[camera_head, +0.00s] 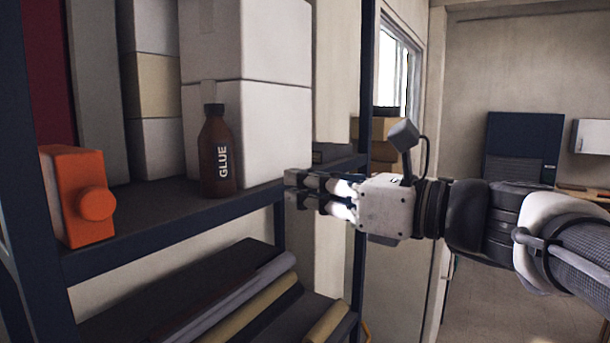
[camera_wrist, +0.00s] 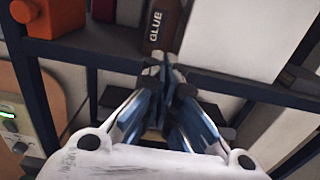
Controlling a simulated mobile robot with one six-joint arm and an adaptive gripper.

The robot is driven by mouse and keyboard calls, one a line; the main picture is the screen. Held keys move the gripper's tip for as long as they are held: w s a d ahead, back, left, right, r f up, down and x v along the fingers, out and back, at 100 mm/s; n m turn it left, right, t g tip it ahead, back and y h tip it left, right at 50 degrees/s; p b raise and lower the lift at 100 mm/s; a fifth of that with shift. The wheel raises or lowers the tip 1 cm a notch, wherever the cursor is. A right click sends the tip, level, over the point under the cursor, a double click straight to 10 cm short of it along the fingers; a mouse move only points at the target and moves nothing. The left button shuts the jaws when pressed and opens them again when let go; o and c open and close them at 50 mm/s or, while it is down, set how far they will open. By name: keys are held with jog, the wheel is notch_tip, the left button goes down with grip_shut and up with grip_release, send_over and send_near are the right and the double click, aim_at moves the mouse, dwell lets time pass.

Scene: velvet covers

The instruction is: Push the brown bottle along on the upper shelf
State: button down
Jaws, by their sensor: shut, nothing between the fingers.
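The brown bottle (camera_head: 217,158) with a dark cap and the word GLUE stands upright on the upper shelf (camera_head: 150,205), near its front edge. It also shows in the wrist view (camera_wrist: 162,25), at the top middle, where its upper part is cut off. My gripper (camera_head: 290,187) is shut and empty. In the head view it is to the right of the bottle, in front of the shelf's edge, its fingers pointing left. In the wrist view the fingertips (camera_wrist: 165,62) appear just below the bottle; I cannot tell whether they touch the shelf edge.
An orange box with a round knob (camera_head: 75,195) stands left of the bottle. White boxes (camera_head: 260,130) are stacked right behind the bottle. A dark blue shelf post (camera_head: 365,90) stands behind my gripper. Long rolls (camera_head: 230,300) lie on the lower shelf.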

aim_at(230, 176)
jog(key=p+x, duration=0.1)
jog(key=x, duration=1)
jog(key=p+x, duration=0.2)
jog(key=x, duration=0.8)
jog(key=shift+w+a, duration=0.2)
jog(key=shift+a, duration=0.15)
jog(key=shift+d, duration=0.1)
